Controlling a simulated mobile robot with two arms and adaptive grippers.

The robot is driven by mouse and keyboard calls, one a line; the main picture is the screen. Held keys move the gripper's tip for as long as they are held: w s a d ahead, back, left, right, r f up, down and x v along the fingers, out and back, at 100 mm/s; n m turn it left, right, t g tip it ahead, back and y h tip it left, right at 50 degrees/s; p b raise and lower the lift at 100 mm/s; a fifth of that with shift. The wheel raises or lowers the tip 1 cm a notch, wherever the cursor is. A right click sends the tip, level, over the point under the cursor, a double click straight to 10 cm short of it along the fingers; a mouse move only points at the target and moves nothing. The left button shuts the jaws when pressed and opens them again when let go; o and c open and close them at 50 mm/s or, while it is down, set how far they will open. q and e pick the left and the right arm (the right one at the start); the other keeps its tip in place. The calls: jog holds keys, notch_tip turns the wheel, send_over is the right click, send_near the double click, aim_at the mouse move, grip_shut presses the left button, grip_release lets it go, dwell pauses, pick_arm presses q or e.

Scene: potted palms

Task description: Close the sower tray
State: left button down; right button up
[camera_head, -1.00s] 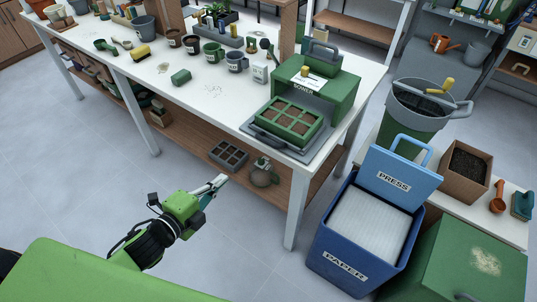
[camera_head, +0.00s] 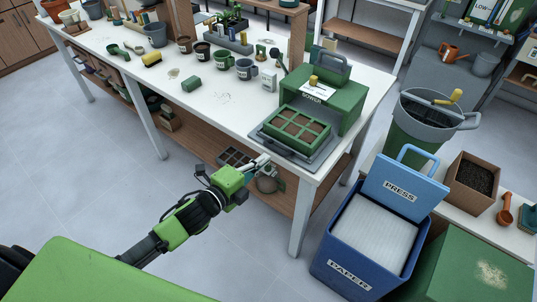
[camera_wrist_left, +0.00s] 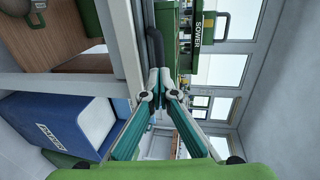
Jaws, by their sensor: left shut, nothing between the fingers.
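The green sower (camera_head: 322,102) stands on the white table, and its label also shows sideways in the left wrist view (camera_wrist_left: 197,30). Its grey tray (camera_head: 318,160) sticks out at the front and carries a green seed tray (camera_head: 297,133) with brown soil cells. A dark bar handle (camera_wrist_left: 155,45) runs along the tray's front. My left gripper (camera_head: 263,160) is shut and empty near the front of the tray. In the left wrist view its fingertips (camera_wrist_left: 158,84) are close to the end of the handle; I cannot tell whether they touch. My right gripper is not in view.
The white table (camera_head: 222,105) holds mugs, a green block (camera_head: 192,84) and a yellow brush (camera_head: 152,59). Its lower wooden shelf (camera_head: 200,143) holds a dark cell tray. A blue paper bin (camera_head: 345,230) stands right of the table. The floor left of my arm is clear.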

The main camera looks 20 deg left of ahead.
aim_at(296, 126)
pick_arm(q)
jog(key=shift+x, duration=1.65)
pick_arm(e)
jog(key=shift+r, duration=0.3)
pick_arm(q)
jog(key=x, duration=0.3)
jog(key=r+b+x, duration=0.1)
jog(key=x, duration=0.3)
jog(key=r+b+x, duration=0.1)
jog(key=x, duration=0.3)
jog(key=shift+w+d, duration=0.1)
jog(key=shift+w, duration=0.25)
jog(key=x, duration=0.3)
jog(key=r+x, duration=0.1)
jog(key=shift+w+d+f, duration=0.1)
jog(key=shift+w, duration=0.25)
jog(key=shift+r, duration=0.25)
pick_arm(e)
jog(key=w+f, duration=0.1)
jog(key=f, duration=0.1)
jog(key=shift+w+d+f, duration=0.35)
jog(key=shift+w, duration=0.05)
pick_arm(q)
jog(key=shift+r, duration=0.1)
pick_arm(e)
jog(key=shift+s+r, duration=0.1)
